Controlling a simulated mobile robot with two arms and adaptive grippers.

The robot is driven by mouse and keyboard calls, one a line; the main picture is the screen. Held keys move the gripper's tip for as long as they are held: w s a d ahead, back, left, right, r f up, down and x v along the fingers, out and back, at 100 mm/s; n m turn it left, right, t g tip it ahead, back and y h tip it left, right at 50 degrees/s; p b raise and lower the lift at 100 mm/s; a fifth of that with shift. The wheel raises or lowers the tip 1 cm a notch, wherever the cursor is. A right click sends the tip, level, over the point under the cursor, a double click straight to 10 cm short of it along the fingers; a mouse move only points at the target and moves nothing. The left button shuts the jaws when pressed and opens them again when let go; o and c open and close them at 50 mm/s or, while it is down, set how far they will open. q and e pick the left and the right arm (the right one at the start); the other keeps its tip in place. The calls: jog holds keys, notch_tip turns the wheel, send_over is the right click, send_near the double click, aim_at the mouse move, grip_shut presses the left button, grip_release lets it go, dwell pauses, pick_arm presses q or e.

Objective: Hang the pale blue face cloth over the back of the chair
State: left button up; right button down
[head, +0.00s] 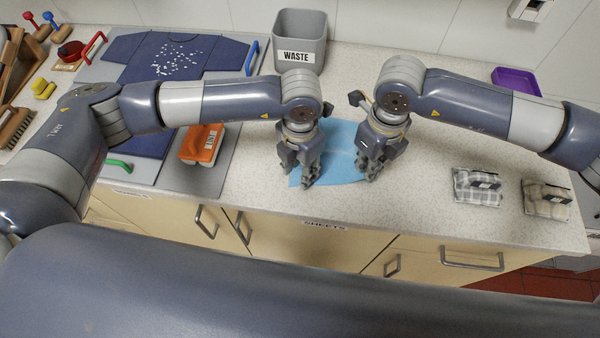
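The pale blue face cloth (341,158) lies flat on the speckled counter, near its front edge. My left gripper (302,181) points down at the cloth's left part, and my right gripper (369,174) points down at its right edge. Both sets of fingertips are at or just above the cloth and hide parts of it. I cannot tell whether either gripper is closed on the fabric. No chair shows in this view.
A grey WASTE bin (311,25) stands behind. An orange-topped block (201,144) and a dark blue garment (176,56) lie left. Two folded checked cloths (470,196) (541,209) and a purple tray (516,80) are right. Drawers line the counter's front.

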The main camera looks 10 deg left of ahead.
pick_arm(q)
grip_shut()
dwell(1.1)
jog(key=shift+r, duration=2.5)
jog(key=shift+c, duration=0.5)
grip_release()
